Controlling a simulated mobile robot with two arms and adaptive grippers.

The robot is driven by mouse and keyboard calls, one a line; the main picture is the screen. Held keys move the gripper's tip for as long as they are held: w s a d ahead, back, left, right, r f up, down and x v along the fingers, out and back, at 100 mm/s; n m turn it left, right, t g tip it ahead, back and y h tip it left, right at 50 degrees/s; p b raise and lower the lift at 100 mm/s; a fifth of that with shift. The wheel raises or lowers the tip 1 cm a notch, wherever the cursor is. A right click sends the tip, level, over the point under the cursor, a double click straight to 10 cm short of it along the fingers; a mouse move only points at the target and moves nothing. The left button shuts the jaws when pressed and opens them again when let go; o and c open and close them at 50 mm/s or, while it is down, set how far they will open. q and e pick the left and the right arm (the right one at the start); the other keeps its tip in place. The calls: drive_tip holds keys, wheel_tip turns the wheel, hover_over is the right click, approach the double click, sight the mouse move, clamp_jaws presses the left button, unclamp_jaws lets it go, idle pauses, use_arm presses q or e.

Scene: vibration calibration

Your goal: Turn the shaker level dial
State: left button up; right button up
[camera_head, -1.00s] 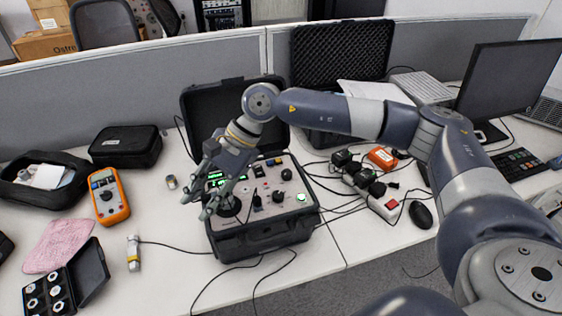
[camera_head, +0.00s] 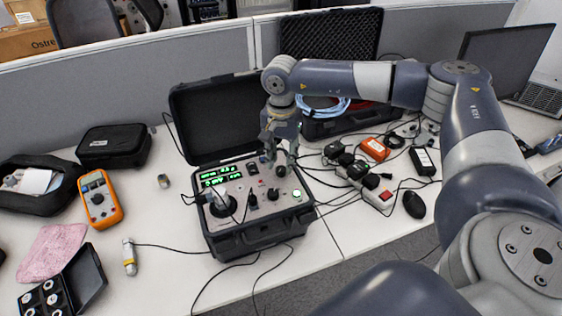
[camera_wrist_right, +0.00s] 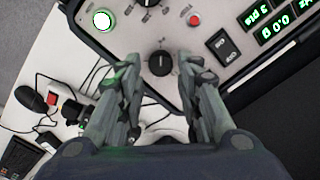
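The shaker controller (camera_head: 230,238) is a panel in an open black case, with lit green displays, a lit green button and several black knobs. A black dial (camera_head: 281,171) sits at the panel's back right; it also shows in the right wrist view (camera_wrist_right: 160,63) with a white pointer line. I cannot read its label. My right gripper (camera_head: 279,160) points down over this dial. In the right wrist view its fingers (camera_wrist_right: 158,70) are apart, one on each side of the dial, with visible gaps. My left gripper is not in view.
Another black knob (camera_head: 272,194) and the green button (camera_head: 297,194) lie close by on the panel. The raised case lid (camera_head: 210,110) stands behind. A power strip (camera_head: 365,185) with cables lies to the right, an orange multimeter (camera_head: 100,200) to the left.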

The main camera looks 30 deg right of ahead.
sight(281, 171)
drive_tip(key=shift+f, duration=1.35)
clamp_jaws()
